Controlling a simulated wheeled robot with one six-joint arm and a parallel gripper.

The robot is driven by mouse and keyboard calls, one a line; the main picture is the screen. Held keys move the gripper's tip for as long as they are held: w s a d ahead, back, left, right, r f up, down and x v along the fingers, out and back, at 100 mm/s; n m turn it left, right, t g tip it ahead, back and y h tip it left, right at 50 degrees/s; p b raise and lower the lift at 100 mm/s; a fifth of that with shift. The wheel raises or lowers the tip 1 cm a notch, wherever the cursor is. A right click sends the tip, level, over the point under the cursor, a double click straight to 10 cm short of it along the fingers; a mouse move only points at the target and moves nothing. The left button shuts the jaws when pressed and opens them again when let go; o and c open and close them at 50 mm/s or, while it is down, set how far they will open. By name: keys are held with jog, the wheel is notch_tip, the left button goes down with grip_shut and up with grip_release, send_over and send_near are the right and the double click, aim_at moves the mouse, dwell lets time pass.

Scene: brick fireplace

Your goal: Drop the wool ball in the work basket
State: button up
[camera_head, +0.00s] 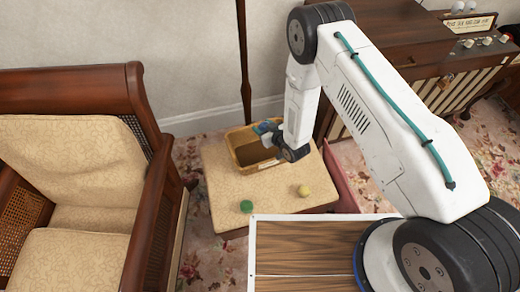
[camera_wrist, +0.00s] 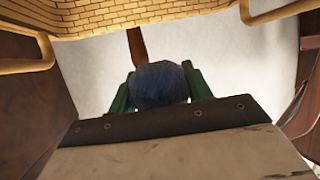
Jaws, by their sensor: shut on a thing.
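My gripper (camera_head: 267,129) is over the back right part of the work basket (camera_head: 248,169), near its rim, in the head view. The basket is tan with a dark inside and stands on a padded cream stool. In the wrist view its woven wall (camera_wrist: 110,16) and handles show along the top. My gripper's green fingers (camera_wrist: 160,88) are shut on a dark blue wool ball (camera_wrist: 159,82), which sits between them. In the head view the ball is hard to tell from the gripper. How high it is above the basket cannot be told.
A green ball (camera_head: 246,206) and a yellow ball (camera_head: 303,190) lie on the cream stool top (camera_head: 222,200) in front of the basket. A wooden armchair (camera_head: 150,165) stands at left. A dark wooden cabinet (camera_head: 400,40) stands behind my arm. A wall is behind the basket.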

jog(key=shift+f, duration=1.65)
jog(key=o, duration=1)
jog(key=shift+o, duration=0.2)
jog(key=v, duration=0.7)
jog(key=shift+s+d, duration=0.25)
jog(key=shift+s, duration=0.05)
jog(key=shift+r, duration=0.1)
